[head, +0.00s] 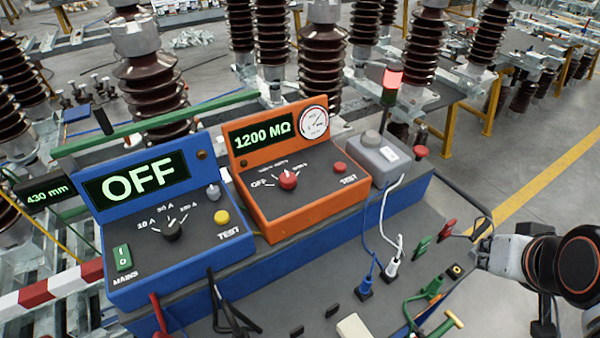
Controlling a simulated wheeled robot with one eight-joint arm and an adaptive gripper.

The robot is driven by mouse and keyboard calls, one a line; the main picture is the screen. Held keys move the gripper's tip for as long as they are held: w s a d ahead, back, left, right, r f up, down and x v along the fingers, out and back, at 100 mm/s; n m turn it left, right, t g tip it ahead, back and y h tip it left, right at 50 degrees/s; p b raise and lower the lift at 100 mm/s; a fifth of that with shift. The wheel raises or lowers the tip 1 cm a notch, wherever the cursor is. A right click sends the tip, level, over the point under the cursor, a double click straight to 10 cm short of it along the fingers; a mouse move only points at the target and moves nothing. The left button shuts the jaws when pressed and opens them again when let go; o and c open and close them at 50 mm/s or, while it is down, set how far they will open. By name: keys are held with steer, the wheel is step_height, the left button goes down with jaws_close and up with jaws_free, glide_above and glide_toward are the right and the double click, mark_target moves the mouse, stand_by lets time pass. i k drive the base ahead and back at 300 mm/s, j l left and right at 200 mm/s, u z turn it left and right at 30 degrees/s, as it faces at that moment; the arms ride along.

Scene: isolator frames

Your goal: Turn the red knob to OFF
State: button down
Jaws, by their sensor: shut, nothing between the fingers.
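The red knob (288,181) sits on the sloped dark panel of the orange tester (318,211). OFF is printed to the left of the knob, with other small marks above it. The knob's white pointer seems to point up, away from OFF, but it is small. The tester's display (263,136) reads 1200 MΩ. My gripper (487,254) is at the right edge, far from the knob and to its right. Its fingers are small and partly hard to make out; they look closed, with nothing held.
A blue tester (165,262) with a black knob (172,230) and an OFF display stands left. A red TEST button (339,168) is right of the red knob. A grey box (378,158), a lit red lamp (392,79) and upright cable plugs (392,266) stand between tester and gripper.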

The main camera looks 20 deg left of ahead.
mark_target(288, 179)
steer(key=u, duration=1.4)
